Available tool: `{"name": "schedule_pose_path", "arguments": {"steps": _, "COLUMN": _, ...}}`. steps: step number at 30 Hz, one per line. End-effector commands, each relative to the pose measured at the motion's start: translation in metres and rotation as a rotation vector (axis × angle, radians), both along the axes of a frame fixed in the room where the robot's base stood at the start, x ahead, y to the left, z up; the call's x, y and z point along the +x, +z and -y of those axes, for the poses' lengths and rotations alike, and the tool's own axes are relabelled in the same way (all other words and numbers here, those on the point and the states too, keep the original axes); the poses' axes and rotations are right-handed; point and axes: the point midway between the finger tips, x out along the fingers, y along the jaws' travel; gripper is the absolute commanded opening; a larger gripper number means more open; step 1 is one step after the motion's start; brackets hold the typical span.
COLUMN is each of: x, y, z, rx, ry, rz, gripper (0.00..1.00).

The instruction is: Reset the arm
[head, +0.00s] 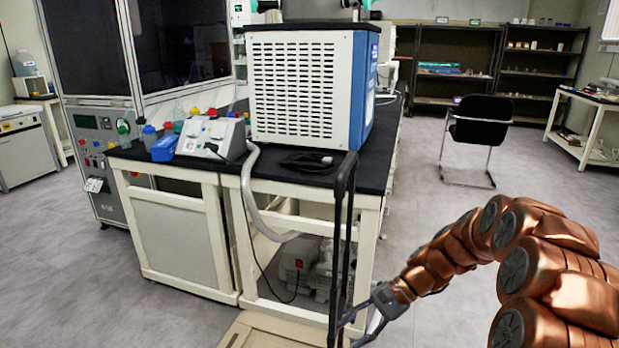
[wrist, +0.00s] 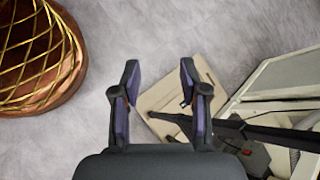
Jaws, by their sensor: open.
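My copper-coloured arm (head: 545,265) reaches in from the right of the head view, low and bent. My gripper (head: 355,330) is at its left end, near the bottom edge, just right of a black upright handle (head: 341,230). In the wrist view my gripper (wrist: 160,75) has its two fingers spread apart with nothing between the tips. Grey floor and part of a beige flat platform (wrist: 160,97) show beyond the fingers. I cannot tell whether the gripper touches the handle.
The beige platform (head: 265,332) lies low in front of a black-topped bench (head: 210,178). The bench carries a white and blue vented box (head: 305,90) and a small grey device (head: 212,138). A pump (head: 310,262) sits below. A black chair (head: 482,125) stands behind; floor (head: 430,215) between is clear.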

Motion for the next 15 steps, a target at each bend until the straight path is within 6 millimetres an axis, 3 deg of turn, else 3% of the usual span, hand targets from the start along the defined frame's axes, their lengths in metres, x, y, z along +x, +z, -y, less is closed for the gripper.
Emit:
{"name": "schedule_pose_path", "arguments": {"steps": 1, "x": -0.009, "y": 0.025, "z": -0.003, "rx": -0.017, "ry": 0.029, "rz": 0.022, "gripper": 0.44}}
{"name": "schedule_pose_path", "arguments": {"steps": 15, "x": -0.104, "y": 0.138, "z": -0.006, "rx": -0.195, "ry": 0.294, "rz": 0.180, "gripper": 0.44}}
